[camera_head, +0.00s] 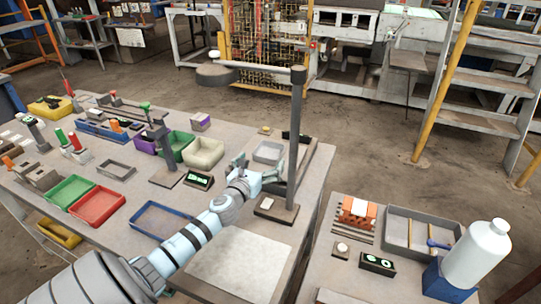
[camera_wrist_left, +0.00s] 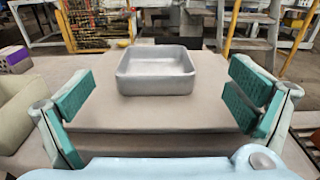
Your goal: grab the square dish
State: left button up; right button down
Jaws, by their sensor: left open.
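The square dish (camera_head: 268,152) is grey, shallow and open-topped. It sits upright on a flat board on the large table, just beyond my left gripper (camera_head: 256,170). In the left wrist view the dish (camera_wrist_left: 157,82) lies ahead, centred between my two teal-padded fingers. The fingers are wide apart and nothing is between them; the dish appears untouched. My right gripper is not in view.
A lamp post (camera_head: 296,140) on a dark base stands just right of my left gripper. A cream bin (camera_head: 204,153) and a green bin (camera_head: 174,148) stand to the left. A second table on the right holds a white bottle (camera_head: 478,252) and a grey tray (camera_head: 424,218).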

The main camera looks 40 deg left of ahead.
aim_at(266, 153)
pick_arm(q)
jog(key=x, duration=0.3)
jog(key=b+x, duration=0.1)
jog(key=shift+w+a+f, duration=0.15)
jog(key=shift+a+f, duration=0.2)
jog(key=shift+f, duration=0.05)
jog(key=shift+w+a, duration=0.1)
jog(key=shift+w, duration=0.25)
jog(key=shift+s, duration=0.1)
jog(key=c, duration=1.3)
jog(key=shift+o, duration=0.2)
jog(key=shift+r, duration=0.1)
